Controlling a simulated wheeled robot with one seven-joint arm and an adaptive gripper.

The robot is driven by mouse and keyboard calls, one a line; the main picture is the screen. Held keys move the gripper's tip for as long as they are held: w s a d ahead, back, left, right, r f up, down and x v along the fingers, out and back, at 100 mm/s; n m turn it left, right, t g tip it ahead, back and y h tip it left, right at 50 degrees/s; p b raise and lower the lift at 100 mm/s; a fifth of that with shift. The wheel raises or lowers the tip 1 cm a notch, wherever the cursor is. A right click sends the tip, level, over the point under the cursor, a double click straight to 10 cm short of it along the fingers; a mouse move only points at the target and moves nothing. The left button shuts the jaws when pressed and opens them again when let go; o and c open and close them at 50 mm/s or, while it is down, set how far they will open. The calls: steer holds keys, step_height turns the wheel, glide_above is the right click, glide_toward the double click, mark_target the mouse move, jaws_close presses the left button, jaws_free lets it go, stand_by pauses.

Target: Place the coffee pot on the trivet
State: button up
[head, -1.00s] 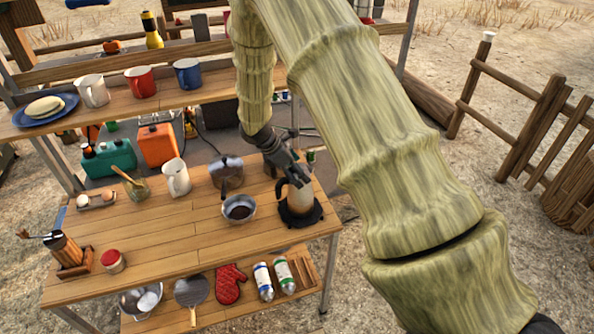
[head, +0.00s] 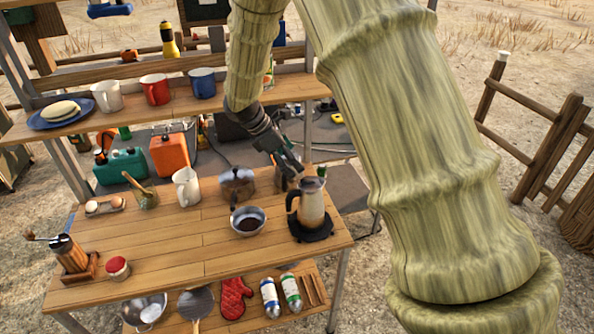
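The coffee pot (head: 313,207), cream and brown with a dark handle on its left, stands upright on the black round trivet (head: 316,234) near the right end of the wooden table. The trivet's rim shows around the pot's base. My gripper (head: 291,168) is just behind and to the upper left of the pot, and appears apart from its handle. The fingers are small and dark here, so I cannot tell how far they are open. Nothing is seen hanging from them.
A small saucepan (head: 248,221) with dark contents stands left of the trivet, with a lidded grey pot (head: 237,184) behind it. A white jug (head: 187,187) stands farther left. The table's front middle is clear. A shelf (head: 170,103) with mugs runs along the back.

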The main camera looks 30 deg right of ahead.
steer(key=s+a+f+m+y, duration=0.2)
steer(key=s+a+f, duration=0.3)
steer(key=f, duration=0.4)
steer(key=s+a+f+m+y, duration=0.2)
steer(key=s+f, duration=0.5)
steer(key=f, duration=0.2)
steer(key=s+a+f+m+y, duration=0.15)
steer(key=s+a+f, duration=0.35)
steer(key=f, duration=0.5)
steer(key=s+f+m, duration=0.4)
steer(key=s+m, duration=0.1)
steer(key=s, duration=0.7)
steer(key=s+a+f+m+t, duration=0.1)
steer(key=s+f+m, duration=0.4)
steer(key=s, duration=0.7)
steer(key=shift+s+a+y, duration=0.2)
steer(key=shift+s+y, duration=0.1)
steer(key=shift+y, duration=0.05)
step_height(320, 180, down, 5)
steer(key=b, duration=0.5)
steer(key=shift+f, duration=0.15)
